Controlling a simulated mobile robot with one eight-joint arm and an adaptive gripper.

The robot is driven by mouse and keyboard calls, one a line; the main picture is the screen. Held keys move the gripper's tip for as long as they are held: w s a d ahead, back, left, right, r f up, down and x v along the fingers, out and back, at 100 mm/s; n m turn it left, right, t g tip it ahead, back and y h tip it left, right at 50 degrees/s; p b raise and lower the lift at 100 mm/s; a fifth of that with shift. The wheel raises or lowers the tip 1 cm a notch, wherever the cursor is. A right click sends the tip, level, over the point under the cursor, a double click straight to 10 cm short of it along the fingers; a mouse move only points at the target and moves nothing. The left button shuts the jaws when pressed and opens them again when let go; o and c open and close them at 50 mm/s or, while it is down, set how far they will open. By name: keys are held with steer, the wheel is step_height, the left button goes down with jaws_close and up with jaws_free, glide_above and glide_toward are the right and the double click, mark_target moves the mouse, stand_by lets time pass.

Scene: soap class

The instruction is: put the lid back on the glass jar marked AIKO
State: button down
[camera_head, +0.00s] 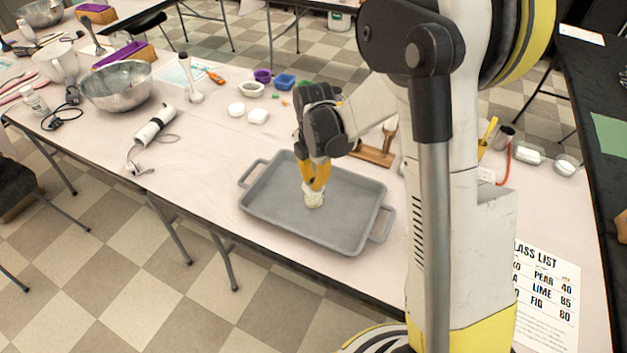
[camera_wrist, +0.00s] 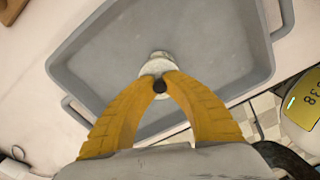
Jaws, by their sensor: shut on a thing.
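My gripper (camera_head: 317,184) points down over the grey tray (camera_head: 262,202), and its yellow fingers are closed together. In the wrist view the fingertips (camera_wrist: 160,84) meet at a small dark knob on a pale round piece, which looks like the lid (camera_wrist: 157,67). In the head view a small pale thing (camera_head: 314,201) shows just under the fingertips, above or on the tray floor; I cannot tell which. A greyish rounded part shows just beyond the lid in the wrist view, too small to make out. I cannot read the name AIKO on any jar.
The tray has raised walls and end handles. Behind it stand white dishes (camera_head: 258,116), coloured cups (camera_head: 284,81) and a wooden stand (camera_head: 373,156). A stick blender (camera_head: 155,124) and a steel bowl (camera_head: 117,87) are at left. A class list (camera_head: 545,295) lies at right.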

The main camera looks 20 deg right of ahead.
stand_by(0.3)
steer(key=c, duration=0.9)
jaws_free()
steer(key=shift+r, duration=0.1)
steer(key=shift+r+p, duration=2.45)
steer(key=shift+r, duration=1)
steer(key=shift+c, duration=0.5)
jaws_close()
steer(key=shift+f, duration=0.2)
